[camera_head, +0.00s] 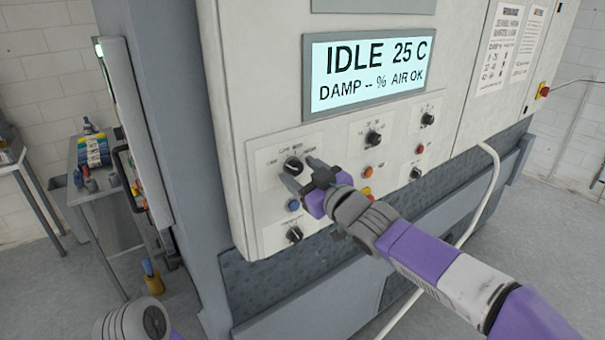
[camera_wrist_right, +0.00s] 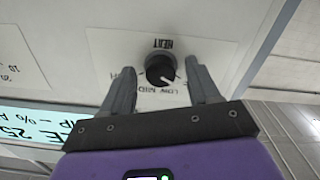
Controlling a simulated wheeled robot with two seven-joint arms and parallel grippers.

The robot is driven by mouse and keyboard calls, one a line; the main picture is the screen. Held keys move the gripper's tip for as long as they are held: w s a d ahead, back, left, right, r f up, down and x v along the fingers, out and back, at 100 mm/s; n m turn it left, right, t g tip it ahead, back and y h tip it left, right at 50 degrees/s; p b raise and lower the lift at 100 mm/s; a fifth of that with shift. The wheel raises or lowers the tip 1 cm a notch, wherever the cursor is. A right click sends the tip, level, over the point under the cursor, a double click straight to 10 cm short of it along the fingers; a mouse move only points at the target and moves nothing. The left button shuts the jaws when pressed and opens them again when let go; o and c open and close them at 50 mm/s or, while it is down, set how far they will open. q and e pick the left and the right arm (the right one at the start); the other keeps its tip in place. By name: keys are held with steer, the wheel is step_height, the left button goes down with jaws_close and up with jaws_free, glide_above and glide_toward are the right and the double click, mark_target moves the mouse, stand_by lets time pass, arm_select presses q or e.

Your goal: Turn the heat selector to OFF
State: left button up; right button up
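The heat selector is a round black knob (camera_head: 293,166) on a white label plate at the panel's upper left. In the right wrist view the knob (camera_wrist_right: 160,70) sits below the inverted word HEAT, with LOW and MID legible and the outer labels partly hidden by the fingers. A pale pointer mark on it faces the lower right of that view; its exact setting is hard to tell. My right gripper (camera_head: 297,171) is at the knob, its two fingers apart on either side, with gaps visible in the wrist view (camera_wrist_right: 161,72). My left gripper is out of view.
The display (camera_head: 368,72) reads IDLE 25 C, DAMP -- %, AIR OK. Other black knobs (camera_head: 373,138) and a blue button (camera_head: 293,205) are close by on the panel. A white hose (camera_head: 487,190) hangs at right.

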steer(key=p+v, duration=0.1)
steer(key=v, duration=0.6)
steer(key=shift+s+d, duration=0.15)
steer(key=shift+s, duration=0.05)
stand_by(0.3)
